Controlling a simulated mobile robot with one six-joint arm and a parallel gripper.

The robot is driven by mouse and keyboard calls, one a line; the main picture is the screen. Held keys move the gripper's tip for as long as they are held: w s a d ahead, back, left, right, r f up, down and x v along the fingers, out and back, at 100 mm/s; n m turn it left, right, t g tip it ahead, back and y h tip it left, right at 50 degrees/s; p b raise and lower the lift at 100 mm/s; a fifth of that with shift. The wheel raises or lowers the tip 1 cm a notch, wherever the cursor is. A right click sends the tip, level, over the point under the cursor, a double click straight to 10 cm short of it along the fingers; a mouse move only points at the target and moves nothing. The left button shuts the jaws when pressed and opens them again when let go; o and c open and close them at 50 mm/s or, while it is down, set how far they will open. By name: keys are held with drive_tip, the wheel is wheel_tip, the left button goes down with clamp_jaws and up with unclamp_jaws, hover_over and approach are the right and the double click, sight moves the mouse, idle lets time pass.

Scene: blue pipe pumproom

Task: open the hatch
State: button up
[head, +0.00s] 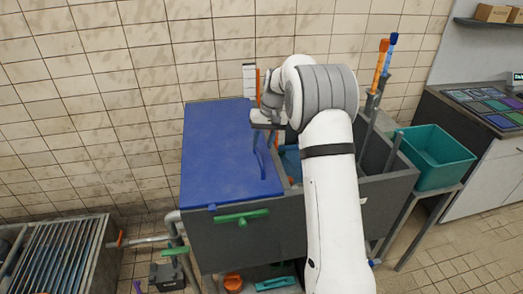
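A flat blue panel (225,160), which looks like the hatch, covers the left part of a dark grey box (240,240) against the tiled wall. It looks shut or nearly flat. A blue upright piece (263,152), perhaps its handle, stands near its right edge. A green handle (240,217) sits on the box front below the panel. My gripper (266,122) is at the panel's far right corner, close to the blue piece. My wrist hides part of it, so I cannot tell whether its fingers are open or touch anything.
Right of the panel the box is open, with orange- and blue-topped poles (383,62) standing in it. A teal bin (435,155) is on a stand at right, before a counter (480,140). A grated trough (50,260) is at lower left. Pipes and small items lie below.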

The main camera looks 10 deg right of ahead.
sight(260, 156)
drive_tip(key=shift+a+f+p, duration=0.15)
drive_tip(key=shift+a+f, duration=0.1)
drive_tip(key=shift+f, duration=0.95)
drive_tip(key=shift+a+f+p, duration=0.15)
drive_tip(key=shift+a+f, duration=0.05)
drive_tip(key=shift+f, duration=0.95)
drive_tip(key=shift+c, duration=0.3)
clamp_jaws()
drive_tip(key=shift+r, duration=0.1)
